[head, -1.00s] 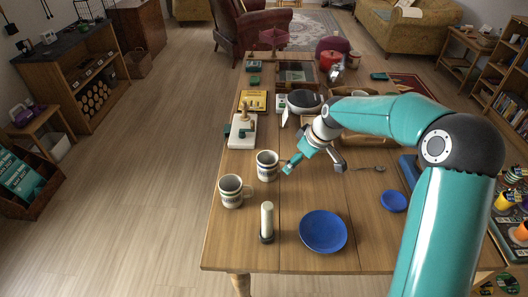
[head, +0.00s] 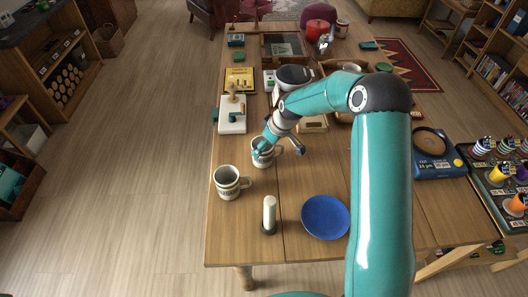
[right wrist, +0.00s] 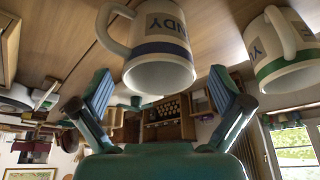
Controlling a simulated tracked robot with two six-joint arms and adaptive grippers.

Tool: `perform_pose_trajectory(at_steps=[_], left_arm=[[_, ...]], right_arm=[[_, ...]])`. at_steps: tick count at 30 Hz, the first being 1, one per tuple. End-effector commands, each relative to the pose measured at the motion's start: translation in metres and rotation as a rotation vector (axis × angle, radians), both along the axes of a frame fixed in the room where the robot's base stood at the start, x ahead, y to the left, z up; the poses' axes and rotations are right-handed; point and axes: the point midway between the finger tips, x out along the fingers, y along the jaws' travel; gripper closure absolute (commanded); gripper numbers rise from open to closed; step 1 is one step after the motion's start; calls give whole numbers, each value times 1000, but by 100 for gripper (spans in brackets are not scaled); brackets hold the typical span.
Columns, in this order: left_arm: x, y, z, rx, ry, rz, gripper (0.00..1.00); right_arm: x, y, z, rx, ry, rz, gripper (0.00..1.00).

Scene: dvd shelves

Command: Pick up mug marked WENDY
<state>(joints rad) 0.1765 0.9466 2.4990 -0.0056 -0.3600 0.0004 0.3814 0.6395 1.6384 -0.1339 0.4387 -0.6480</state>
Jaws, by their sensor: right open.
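Two white mugs stand on the wooden table. The farther mug (head: 261,156) has a blue band and a label of which "NDY" shows in the right wrist view (right wrist: 160,52); its first letters are hidden. In the right wrist view the open fingers (right wrist: 160,78) lie either side of the blue-banded mug, apparently empty.
A pale cylinder on a dark base (head: 269,215) and a blue plate (head: 325,217) stand nearer. A white board with a wooden-handled item (head: 232,115) lies behind the mugs. A blue box (head: 438,155) is at the right. The table's left edge is close to the mugs.

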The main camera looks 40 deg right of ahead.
Motion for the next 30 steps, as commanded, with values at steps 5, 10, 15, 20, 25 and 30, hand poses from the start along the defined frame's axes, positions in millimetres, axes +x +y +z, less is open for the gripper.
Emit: perform_pose_trajectory(at_steps=[5,10,15,20,25,30], left_arm=[[0,0,3,0,0,0,60],[0,0,11,0,0,0,60],[0,0,20,0,0,0,60],[0,0,22,0,0,0,60],[0,0,22,0,0,0,60],[0,0,22,0,0,0,60]], right_arm=[[4,1,-10,0,0,-1,0],[8,1,-23,1,2,-1,0],[16,3,-45,1,2,-1,0],[20,4,-57,0,0,-2,0],[21,4,-59,-1,0,-1,0],[21,4,-58,0,-1,-1,18]])
